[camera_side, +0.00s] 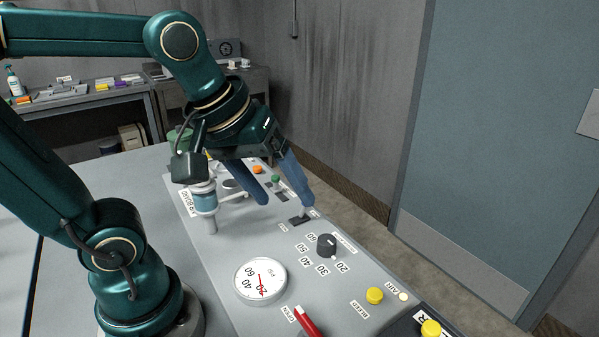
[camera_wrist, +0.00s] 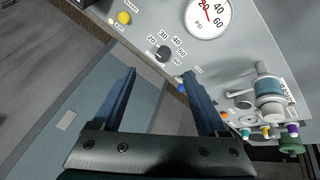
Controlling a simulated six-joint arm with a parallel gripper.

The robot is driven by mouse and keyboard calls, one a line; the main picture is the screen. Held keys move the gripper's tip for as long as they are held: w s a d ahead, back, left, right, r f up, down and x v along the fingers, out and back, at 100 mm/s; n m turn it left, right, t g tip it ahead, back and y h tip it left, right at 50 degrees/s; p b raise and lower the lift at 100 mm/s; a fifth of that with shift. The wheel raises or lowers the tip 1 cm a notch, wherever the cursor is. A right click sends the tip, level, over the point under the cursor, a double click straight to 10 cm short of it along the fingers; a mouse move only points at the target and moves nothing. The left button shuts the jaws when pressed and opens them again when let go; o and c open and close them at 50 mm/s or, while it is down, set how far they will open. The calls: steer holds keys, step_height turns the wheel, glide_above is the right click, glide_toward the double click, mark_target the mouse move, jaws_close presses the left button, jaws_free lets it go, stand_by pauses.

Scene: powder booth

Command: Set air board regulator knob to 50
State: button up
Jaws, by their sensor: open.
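The regulator knob (camera_side: 327,245) is a small black round knob on the grey air board (camera_side: 235,235), with a printed scale of 20 to 60 around it. Its pointer seems to face the low end, near 20; the exact setting is too small to read. In the wrist view the knob (camera_wrist: 163,54) lies just beyond the fingertips. The round PSI gauge (camera_side: 260,282) has a red needle near 20, and also shows in the wrist view (camera_wrist: 208,14). My gripper (camera_side: 285,206) is open and empty, with blue fingers apart (camera_wrist: 159,73), up the board from the knob and not around it.
A black switch (camera_side: 299,221) sits close to one fingertip. A blue filter unit (camera_side: 204,198) with pipes stands beside the gripper. A red lever (camera_side: 308,322) and yellow buttons (camera_side: 375,295) lie nearer the front.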

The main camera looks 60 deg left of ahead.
steer(key=w+f+n+g, duration=0.1)
steer(key=w+n+g, duration=0.1)
steer(key=w+n, duration=0.35)
steer(key=n+g, duration=0.3)
glide_above(326, 239)
step_height(326, 239, down, 10)
steer(key=shift+r, duration=0.1)
steer(key=shift+f, duration=2.7)
jaws_close()
